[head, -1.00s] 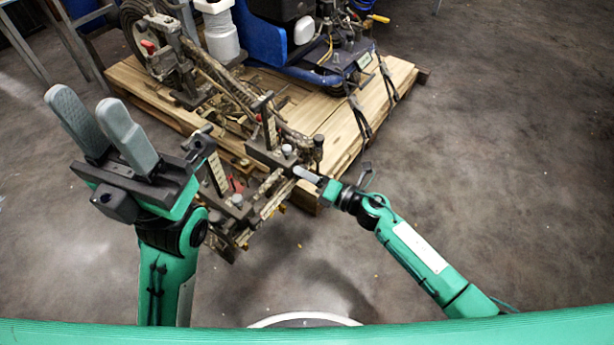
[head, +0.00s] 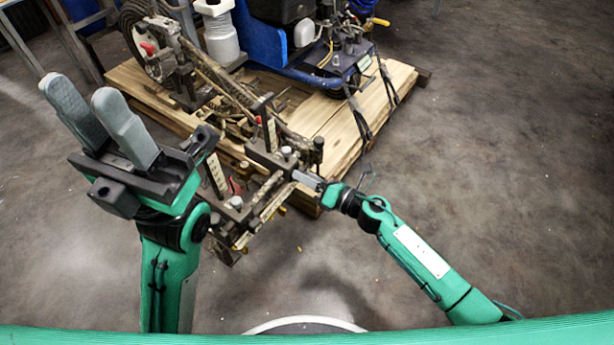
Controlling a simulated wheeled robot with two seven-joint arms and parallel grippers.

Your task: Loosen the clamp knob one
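The line striper's clamp bracket (head: 262,205) sticks out from the pallet toward me, with several knobs and posts on it. A grey round knob (head: 286,152) stands upright on the bracket near my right gripper, and another grey knob (head: 237,202) sits lower left. I cannot tell which is clamp knob one. My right gripper (head: 300,178) reaches the bracket's right side, just below the upper grey knob; its fingertips blend with the bracket, so its opening and any contact are unclear. My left gripper (head: 95,107) is raised at the left, fingers apart and empty, away from the bracket.
The striper machine with its blue body (head: 262,45) stands strapped on a wooden pallet (head: 335,125). A white container (head: 219,35) is at the back. The floor on the right is clear.

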